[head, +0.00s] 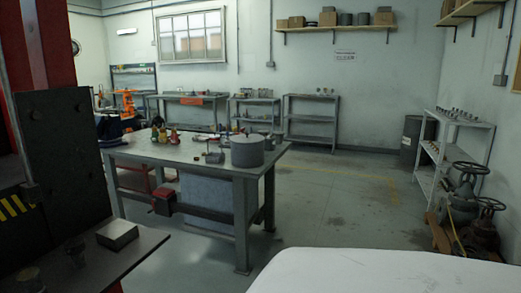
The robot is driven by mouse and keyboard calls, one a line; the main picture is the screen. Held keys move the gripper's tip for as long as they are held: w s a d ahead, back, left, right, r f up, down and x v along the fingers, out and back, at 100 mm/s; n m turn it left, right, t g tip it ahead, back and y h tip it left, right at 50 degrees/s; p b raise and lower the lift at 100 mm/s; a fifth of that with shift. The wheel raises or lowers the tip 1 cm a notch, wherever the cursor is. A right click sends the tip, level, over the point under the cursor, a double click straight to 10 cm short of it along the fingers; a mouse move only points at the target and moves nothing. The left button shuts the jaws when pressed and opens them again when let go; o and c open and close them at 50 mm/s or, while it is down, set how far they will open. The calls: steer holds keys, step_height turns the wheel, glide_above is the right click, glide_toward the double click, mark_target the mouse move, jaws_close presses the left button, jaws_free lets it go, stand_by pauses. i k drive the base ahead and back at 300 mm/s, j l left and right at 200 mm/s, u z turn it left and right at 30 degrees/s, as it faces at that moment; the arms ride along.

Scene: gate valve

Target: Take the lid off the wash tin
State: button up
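A round grey tin (247,153), which looks like the wash tin, stands upright near the right end of the grey workbench (215,170). My gripper is not in view.
Small coloured bottles (163,135) and loose parts share the workbench. A red vise-like block (163,201) sticks out at its front. A dark table with a metal box (117,234) is at lower left. Valves (480,218) stand by the right shelf. Floor right of the workbench is clear.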

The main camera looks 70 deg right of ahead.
mark_target(246, 138)
steer(key=j+z, duration=0.15)
steer(key=z, duration=1.85)
steer(key=i, duration=0.9)
steer(key=i+z, duration=0.15)
steer(key=i, duration=1.65)
steer(key=i+j+z, duration=0.15)
steer(key=i, duration=0.75)
